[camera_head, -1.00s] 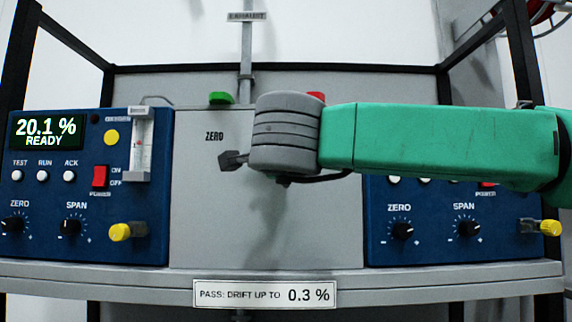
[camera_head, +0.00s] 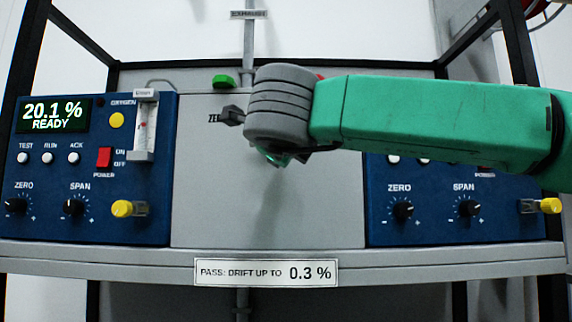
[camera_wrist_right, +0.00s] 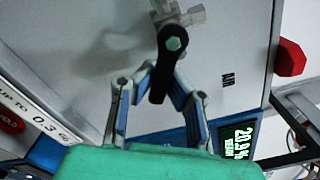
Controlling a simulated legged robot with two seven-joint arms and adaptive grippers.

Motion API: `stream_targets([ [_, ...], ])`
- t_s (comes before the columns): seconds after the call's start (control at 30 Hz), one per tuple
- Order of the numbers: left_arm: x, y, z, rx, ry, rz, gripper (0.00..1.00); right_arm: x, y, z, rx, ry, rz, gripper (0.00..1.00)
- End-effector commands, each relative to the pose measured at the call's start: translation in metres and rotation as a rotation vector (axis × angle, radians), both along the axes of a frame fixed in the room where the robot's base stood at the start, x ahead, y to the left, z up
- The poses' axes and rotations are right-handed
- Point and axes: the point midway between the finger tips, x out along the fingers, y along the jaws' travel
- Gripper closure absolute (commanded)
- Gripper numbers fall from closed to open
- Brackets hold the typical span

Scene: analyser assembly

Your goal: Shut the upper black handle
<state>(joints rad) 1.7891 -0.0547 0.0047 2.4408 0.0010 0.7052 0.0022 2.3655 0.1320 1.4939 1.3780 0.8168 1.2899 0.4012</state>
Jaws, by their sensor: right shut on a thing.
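In the right wrist view, a black handle (camera_wrist_right: 158,80) hangs from a pale metal valve (camera_wrist_right: 188,16) on the grey panel, with a greenish nut at its pivot. My right gripper (camera_wrist_right: 165,77) has its two fingers closed in on the handle from both sides. The handle's free end points back toward my gripper's palm. In the head view, my grey wrist and green arm come in from the right and hide the handle and most of the gripper. My left gripper is in neither view.
Blue analyser panels stand at left (camera_head: 85,215) and right (camera_head: 440,225), with knobs and yellow-capped fittings. The left display (camera_head: 52,115) reads 20.1 % READY. A green part (camera_head: 225,81) and a red part (camera_head: 320,76) sit at the grey panel's top edge. The lower grey panel (camera_head: 220,210) is clear.

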Motion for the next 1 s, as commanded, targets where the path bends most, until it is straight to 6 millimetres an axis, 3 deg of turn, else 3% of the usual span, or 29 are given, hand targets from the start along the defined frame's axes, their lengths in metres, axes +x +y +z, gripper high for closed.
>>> stream_targets([
  [0.03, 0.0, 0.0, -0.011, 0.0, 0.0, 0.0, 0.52, 0.0, 0.004, -0.012, 0.037, 0.008, 0.004, 1.0],
  [0.5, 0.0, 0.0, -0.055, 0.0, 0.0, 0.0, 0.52, 0.0, 0.018, -0.024, 0.483, 0.012, 0.003, 1.0],
  [1.0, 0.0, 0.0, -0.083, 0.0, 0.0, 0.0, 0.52, 0.0, 0.034, -0.028, 0.866, 0.014, 0.001, 1.0],
])
